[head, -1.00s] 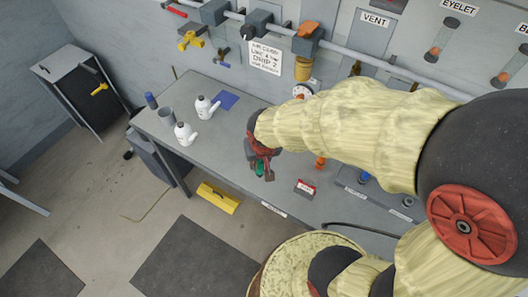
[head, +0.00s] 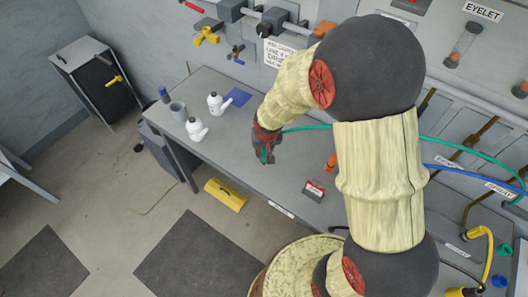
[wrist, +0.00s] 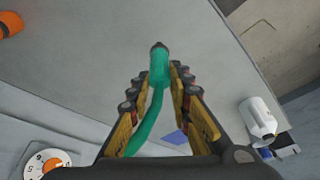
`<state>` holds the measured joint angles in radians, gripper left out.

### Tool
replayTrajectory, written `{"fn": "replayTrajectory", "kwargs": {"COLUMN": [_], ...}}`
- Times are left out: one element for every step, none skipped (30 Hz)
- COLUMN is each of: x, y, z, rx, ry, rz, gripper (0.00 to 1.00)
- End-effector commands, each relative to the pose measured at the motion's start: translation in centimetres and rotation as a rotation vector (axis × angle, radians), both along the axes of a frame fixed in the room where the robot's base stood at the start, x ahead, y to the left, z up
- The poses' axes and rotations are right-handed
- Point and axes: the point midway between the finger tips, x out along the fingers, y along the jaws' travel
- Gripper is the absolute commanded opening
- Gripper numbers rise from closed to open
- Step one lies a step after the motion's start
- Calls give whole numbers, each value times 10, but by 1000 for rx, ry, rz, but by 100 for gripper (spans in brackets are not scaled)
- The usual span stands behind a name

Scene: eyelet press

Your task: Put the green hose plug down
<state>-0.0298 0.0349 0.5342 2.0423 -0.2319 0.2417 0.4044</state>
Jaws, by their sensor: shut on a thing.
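The green hose plug (wrist: 160,66) is gripped between the two fingers of my gripper (wrist: 160,82) in the wrist view. Its dark tip points away from the palm, and its green hose (wrist: 150,118) curves back along the left finger. In the head view my gripper (head: 265,154) is over the grey workbench (head: 235,140), near its front edge, with a bit of green showing at the fingers. The green hose (head: 306,128) runs from there to the right, behind my arm. I cannot tell the exact height of the plug above the bench.
Two white bottles (head: 216,103) (head: 196,129), a grey cup (head: 178,110) and a blue sheet (head: 238,96) are at the bench's left. A red-and-dark box (head: 314,190) and an orange item (head: 331,161) are to the right. Bare bench lies around the gripper.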

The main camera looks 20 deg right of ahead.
Motion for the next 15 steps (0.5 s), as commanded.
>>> {"fn": "replayTrajectory", "kwargs": {"x": [-1,0,0,0,0,0,0,0,0,0,0,0,0,0,0], "y": [0,0,0,0,0,0,0,0,0,0,0,0,0,0,0], "z": [-9,-12,-15,-16,-16,-16,-15,-15,-15,-15,-15,-17,-18,-19,-20], "rx": [0,-1,0,0,0,1,1,1,1,0,0,0,0,0,0], "ry": [3,2,0,0,-1,-1,-1,-1,-1,-1,-1,-1,-1,-1,-1], "rz": [0,1,1,0,-1,-1,-1,-1,-1,-1,-1,-1,-1,0,0], "gripper": [0,0,0,0,0,0,0,0,0,0,0,0,0,0,0]}}
